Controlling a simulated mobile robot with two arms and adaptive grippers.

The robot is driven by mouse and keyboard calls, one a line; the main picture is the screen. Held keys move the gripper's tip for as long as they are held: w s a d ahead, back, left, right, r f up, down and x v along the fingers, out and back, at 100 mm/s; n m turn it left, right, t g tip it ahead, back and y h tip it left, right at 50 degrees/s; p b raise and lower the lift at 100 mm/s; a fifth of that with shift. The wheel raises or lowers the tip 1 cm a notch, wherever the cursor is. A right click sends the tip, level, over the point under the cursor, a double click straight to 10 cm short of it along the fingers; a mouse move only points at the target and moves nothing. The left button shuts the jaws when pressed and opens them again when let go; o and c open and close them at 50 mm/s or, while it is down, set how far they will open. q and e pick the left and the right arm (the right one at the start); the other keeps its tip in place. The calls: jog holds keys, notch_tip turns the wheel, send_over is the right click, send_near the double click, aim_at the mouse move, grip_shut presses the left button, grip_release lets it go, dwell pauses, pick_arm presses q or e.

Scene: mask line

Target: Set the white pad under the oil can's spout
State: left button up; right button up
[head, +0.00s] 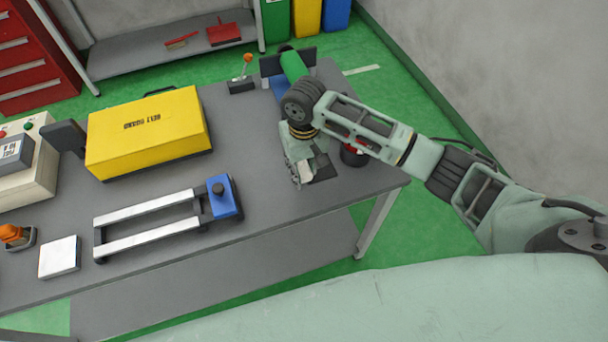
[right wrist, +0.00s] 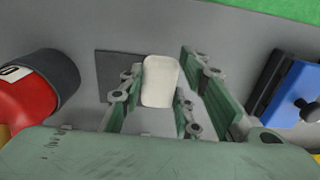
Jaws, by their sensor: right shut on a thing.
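My right gripper (right wrist: 160,95) is shut on a white pad (right wrist: 160,80), which shows between its fingers in the right wrist view. In the head view the right gripper (head: 304,172) points down at the right part of the table, and the pad is mostly hidden by it. Below lies a dark square (right wrist: 112,68) on the table; I cannot tell whether the pad touches it. A red can with a dark top (head: 354,154), likely the oil can, stands just right of the gripper; it also shows in the right wrist view (right wrist: 33,95). Its spout is hidden. My left gripper is out of view.
On the grey table (head: 250,240) are a yellow box (head: 150,133), a blue-and-silver rail fixture (head: 222,195), a flat white block (head: 60,257) and an orange item (head: 12,235). The front right table edge is close.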

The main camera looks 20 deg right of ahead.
aim_at(304, 179)
jog(key=shift+f+p, duration=0.35)
jog(key=shift+f, duration=1.5)
jog(key=shift+f, duration=0.4)
jog(key=o, duration=1)
